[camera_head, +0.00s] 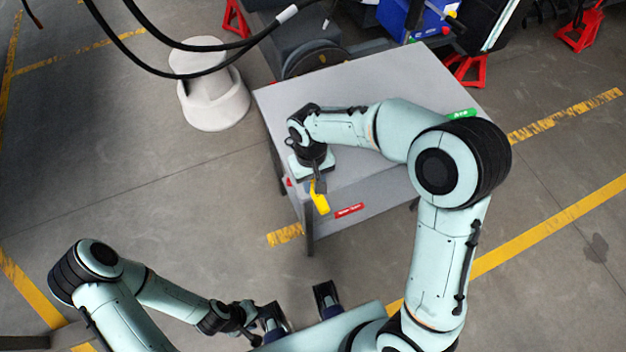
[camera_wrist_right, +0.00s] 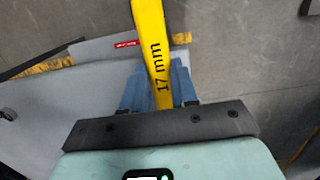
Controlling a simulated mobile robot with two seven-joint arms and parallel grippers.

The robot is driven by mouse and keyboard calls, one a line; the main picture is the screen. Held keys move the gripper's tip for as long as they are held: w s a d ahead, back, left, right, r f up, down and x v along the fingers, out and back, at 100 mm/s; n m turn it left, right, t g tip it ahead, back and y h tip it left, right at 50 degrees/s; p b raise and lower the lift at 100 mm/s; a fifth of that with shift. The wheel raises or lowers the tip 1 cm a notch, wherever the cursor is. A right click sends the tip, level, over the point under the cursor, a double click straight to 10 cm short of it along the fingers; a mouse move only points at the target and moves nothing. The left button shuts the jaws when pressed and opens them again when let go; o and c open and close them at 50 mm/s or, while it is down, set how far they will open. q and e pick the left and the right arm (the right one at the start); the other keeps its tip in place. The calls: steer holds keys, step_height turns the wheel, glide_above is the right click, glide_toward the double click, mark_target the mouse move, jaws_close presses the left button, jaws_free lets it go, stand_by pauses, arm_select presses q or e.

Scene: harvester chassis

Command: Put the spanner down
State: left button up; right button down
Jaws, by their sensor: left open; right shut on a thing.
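The yellow spanner (camera_head: 320,203), marked "17 mm" in the right wrist view (camera_wrist_right: 151,45), is held in my right gripper (camera_head: 317,184). The blue fingers (camera_wrist_right: 158,80) are shut around it, and its far part sticks out beyond them. In the head view the gripper and spanner are at the front left corner of the grey table (camera_head: 300,95), with the spanner pointing down past the edge. I cannot tell its height. The spanner's held end is hidden. My left gripper (camera_head: 299,308) is open and empty in front of the table, low in the head view.
A green label (camera_head: 461,114) is on the table top's right side and a red label (camera_head: 349,210) on its front. The top's left and back are clear. A white pedestal (camera_head: 213,100) stands left. A blue box (camera_head: 425,18) and red stands (camera_head: 466,70) are behind.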

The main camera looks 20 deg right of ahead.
steer(key=c, duration=1.3)
jaws_free()
steer(key=shift+f, duration=0.15)
steer(key=o, duration=0.4)
steer(key=shift+r, duration=0.25)
steer(key=r, duration=0.4)
steer(key=r+p, duration=0.1)
steer(key=r, duration=0.3)
steer(key=w+r, duration=0.1)
steer(key=r, duration=0.3)
steer(key=shift+w+p, duration=0.1)
steer(key=shift+p, duration=0.25)
steer(key=shift+f, duration=0.15)
